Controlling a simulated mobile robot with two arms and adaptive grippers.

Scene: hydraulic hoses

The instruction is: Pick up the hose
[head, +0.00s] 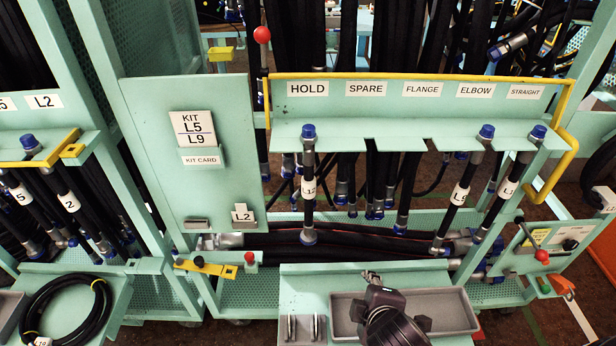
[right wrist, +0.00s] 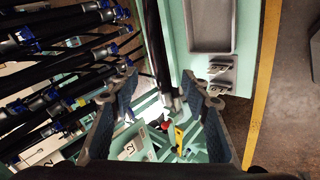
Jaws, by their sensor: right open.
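Several black hoses with blue caps hang from the green rack. One hose (head: 309,190) hangs alone under the HOLD label, and two more (head: 462,190) (head: 508,185) hang at the right under ELBOW and STRAIGHT. More black hoses (head: 350,243) lie lengthwise in the trough below. My right gripper (head: 378,293) is low in the head view, over the grey tray, in front of the rack. In the right wrist view its fingers (right wrist: 162,92) are spread wide. A black hose (right wrist: 155,50) with a metal end shows between them, apart from both pads; its distance is unclear. My left gripper is not seen.
A grey tray (head: 452,312) sits on the green front shelf. A coiled hose (head: 65,310) lies on a shelf at lower left. A yellow rail (head: 420,76) edges the label board. A red-knobbed lever (head: 262,36) stands left of it.

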